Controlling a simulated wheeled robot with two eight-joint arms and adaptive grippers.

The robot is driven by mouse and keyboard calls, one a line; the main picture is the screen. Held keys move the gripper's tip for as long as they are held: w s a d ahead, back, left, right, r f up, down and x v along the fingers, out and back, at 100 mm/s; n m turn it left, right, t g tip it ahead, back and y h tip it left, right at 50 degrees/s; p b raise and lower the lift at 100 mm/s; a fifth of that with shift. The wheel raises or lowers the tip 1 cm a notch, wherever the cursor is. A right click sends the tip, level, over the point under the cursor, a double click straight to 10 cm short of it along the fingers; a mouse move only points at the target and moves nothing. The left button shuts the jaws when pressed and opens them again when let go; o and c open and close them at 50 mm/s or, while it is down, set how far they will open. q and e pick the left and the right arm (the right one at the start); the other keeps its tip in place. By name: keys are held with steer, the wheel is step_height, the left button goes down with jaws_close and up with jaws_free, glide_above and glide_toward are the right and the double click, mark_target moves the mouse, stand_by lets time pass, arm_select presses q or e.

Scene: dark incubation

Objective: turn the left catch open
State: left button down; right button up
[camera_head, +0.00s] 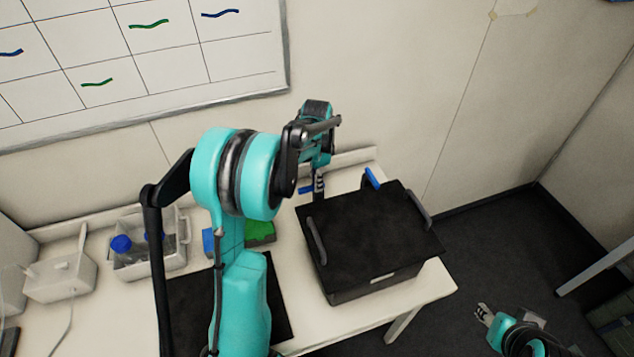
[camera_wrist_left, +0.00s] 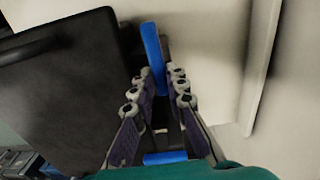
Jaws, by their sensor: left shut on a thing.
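The black box (camera_head: 365,235) stands on the white table with its lid on. Its left catch (camera_head: 305,190) is a blue lever at the back edge, pointing left. The right catch (camera_head: 373,178) is a similar blue lever, tilted up. My left gripper (camera_head: 318,186) reaches down behind the box and is shut on the left catch. In the left wrist view, the left catch (camera_wrist_left: 153,48) sticks out past the fingertips, and the right catch (camera_wrist_left: 165,158) shows near the bottom. My right gripper (camera_head: 484,313) is over the floor at lower right, its opening unclear.
Handles (camera_head: 316,241) (camera_head: 419,210) flank the lid. A clear bin (camera_head: 185,255) with blue-capped bottles, a green item (camera_head: 261,232) and a black mat (camera_head: 278,312) lie left of the box. The wall rises close behind the table.

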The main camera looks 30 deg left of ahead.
stand_by(0.4)
arm_select(q)
steer(key=c, duration=1.5)
jaws_free()
steer(key=shift+c, duration=0.2)
step_height(320, 180, up, 12)
